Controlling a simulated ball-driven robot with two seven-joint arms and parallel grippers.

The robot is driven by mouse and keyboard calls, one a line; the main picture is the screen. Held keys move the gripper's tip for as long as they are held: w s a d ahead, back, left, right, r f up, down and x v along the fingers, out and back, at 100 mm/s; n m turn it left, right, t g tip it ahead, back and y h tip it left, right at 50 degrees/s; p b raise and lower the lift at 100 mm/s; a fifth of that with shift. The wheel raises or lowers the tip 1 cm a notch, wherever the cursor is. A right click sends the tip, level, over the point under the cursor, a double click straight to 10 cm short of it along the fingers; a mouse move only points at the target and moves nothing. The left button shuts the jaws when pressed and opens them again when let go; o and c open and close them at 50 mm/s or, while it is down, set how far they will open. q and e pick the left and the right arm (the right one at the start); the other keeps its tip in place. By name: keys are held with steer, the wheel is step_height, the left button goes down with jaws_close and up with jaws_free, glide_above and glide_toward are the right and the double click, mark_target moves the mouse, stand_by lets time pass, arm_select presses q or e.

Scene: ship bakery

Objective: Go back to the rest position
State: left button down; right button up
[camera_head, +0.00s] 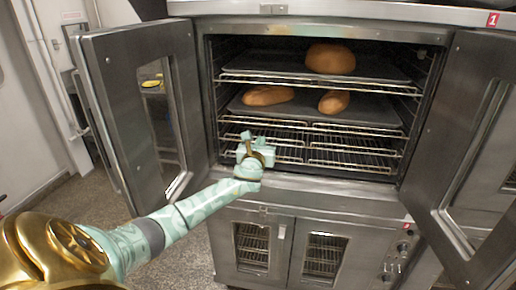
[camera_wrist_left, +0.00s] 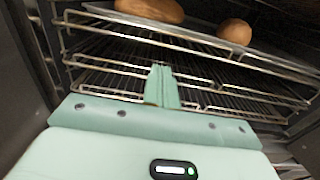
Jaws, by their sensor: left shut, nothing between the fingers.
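My left arm reaches in from the lower left in the head view. My left gripper (camera_head: 246,140) is at the front of the open oven, in front of the empty lower wire racks. In the left wrist view the fingers of the left gripper (camera_wrist_left: 162,84) are together with nothing between them, pointing at the racks. My right gripper is not in view.
The oven's left door (camera_head: 108,92) and right door (camera_head: 455,150) stand open. The upper tray (camera_head: 255,62) bears one loaf (camera_head: 330,59). The tray below (camera_head: 300,112) bears two loaves (camera_head: 267,95) (camera_head: 334,102). Free floor (camera_head: 75,205) lies at the left.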

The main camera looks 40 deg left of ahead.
arm_select(q)
steer(key=v, duration=0.5)
steer(key=shift+r, duration=0.15)
steer(key=shift+d, duration=0.1)
